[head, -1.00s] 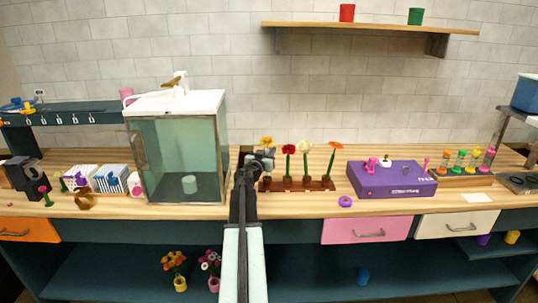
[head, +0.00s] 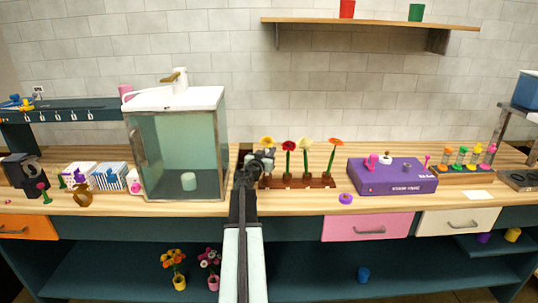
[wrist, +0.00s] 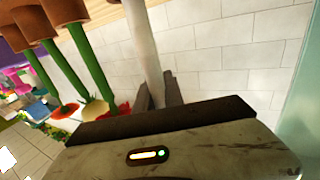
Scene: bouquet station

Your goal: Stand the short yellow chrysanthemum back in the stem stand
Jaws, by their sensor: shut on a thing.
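The yellow chrysanthemum (head: 267,142) shows its bloom just above my gripper (head: 262,160) in the head view, at the left end of the brown stem stand (head: 312,183). In the wrist view, my gripper (wrist: 166,92) is shut on its pale stem (wrist: 143,42). The bloom is hidden there behind the gripper body, and the stem's foot is out of frame. The stand shows at the wrist view's top left (wrist: 82,10). I cannot tell whether the stem's foot is in a holder of the stand.
A glass tank (head: 180,150) is close on the left.

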